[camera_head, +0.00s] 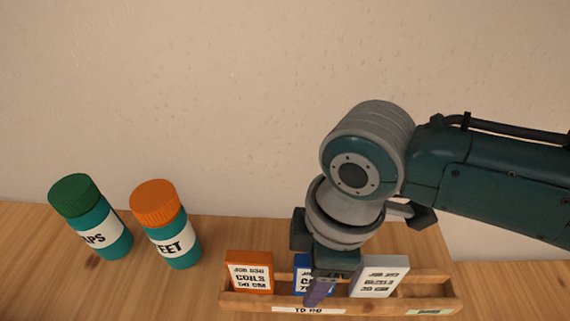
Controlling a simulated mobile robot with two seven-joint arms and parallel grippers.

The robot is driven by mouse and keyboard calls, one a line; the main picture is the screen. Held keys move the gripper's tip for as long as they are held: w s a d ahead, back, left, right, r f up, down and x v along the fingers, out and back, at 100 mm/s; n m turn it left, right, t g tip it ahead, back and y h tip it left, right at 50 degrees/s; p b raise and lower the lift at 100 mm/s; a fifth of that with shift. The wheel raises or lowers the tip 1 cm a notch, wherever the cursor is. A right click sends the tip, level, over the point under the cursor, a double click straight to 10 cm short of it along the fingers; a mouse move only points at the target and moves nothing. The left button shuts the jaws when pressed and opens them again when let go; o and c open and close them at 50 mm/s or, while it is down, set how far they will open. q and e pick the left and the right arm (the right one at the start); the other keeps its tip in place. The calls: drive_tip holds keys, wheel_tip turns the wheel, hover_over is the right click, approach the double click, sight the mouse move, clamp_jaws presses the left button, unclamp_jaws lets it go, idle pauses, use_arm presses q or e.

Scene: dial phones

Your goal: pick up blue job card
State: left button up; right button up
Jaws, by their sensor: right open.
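The blue job card (301,268) stands in a wooden rack (243,300), between an orange card on its left and a white card on its right. My right gripper (319,292) is open and points down at the blue card, covering much of its middle and right part. From this view I cannot tell whether the fingers touch the card or straddle it. My left gripper is not in view.
The orange card (249,273) and the white card (378,278) stand close on either side. The rack's right end is empty. Two teal jars, one with a green lid (92,220) and one with an orange lid (166,225), stand at the left. A wall rises behind.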

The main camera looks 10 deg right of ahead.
clamp_jaws()
idle(0.6)
drive_tip(key=shift+r, duration=0.15)
